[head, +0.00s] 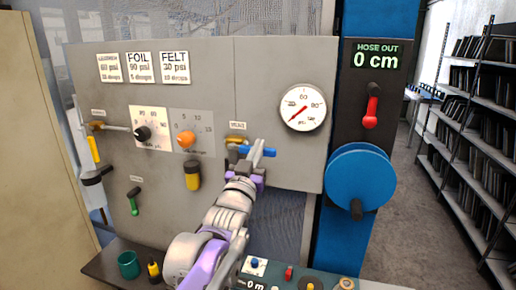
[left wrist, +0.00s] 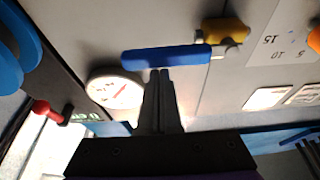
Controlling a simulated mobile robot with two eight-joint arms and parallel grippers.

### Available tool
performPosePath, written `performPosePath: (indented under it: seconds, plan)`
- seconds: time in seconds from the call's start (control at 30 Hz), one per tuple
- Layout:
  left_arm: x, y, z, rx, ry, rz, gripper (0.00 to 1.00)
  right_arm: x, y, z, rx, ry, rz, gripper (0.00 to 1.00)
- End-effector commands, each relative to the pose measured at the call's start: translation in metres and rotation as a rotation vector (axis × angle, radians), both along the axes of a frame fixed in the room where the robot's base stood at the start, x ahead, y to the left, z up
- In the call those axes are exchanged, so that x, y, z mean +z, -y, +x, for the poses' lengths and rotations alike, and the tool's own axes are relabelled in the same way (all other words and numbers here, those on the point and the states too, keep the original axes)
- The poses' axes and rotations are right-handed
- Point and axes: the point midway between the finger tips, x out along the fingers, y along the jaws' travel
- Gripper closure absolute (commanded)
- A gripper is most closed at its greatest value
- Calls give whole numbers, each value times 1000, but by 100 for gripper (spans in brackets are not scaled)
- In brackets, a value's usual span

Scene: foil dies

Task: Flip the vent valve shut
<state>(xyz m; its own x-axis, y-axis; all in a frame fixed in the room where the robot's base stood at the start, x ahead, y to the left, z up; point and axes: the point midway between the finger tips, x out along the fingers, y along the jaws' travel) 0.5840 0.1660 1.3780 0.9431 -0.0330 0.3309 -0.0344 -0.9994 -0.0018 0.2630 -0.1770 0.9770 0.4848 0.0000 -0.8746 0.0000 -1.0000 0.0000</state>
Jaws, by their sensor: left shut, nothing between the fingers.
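A valve with a brass body (head: 235,140) and a blue lever handle (head: 269,152) is on the grey panel, under a small label too blurred to read surely. The handle lies about level, pointing right from the body toward the gauge. In the left wrist view the blue handle (left wrist: 165,58) runs across just past my fingertips, with the brass body (left wrist: 225,32) at its right end. My left gripper (head: 256,152) is shut and empty, its tips (left wrist: 161,74) at the handle's edge; I cannot tell if they touch. My right gripper is not in view.
A round gauge (head: 303,108) is right of the valve. An orange knob (head: 186,139), a black knob (head: 142,133) and a green lever (head: 134,200) are left. A blue reel (head: 360,178) and red lever (head: 371,107) are right. A bench (head: 96,269) with small items lies below.

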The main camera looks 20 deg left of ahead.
Motion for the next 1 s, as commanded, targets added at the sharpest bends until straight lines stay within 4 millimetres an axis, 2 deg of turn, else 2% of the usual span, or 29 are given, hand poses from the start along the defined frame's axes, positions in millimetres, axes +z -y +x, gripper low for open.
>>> performPosePath:
  seconds: [0.67, 1.0]
  plan:
    - [-12, 1, 0, 1, 3, 128, 100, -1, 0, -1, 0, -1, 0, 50]
    - [-34, 0, 0, 2, 10, 371, 100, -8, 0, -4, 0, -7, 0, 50]
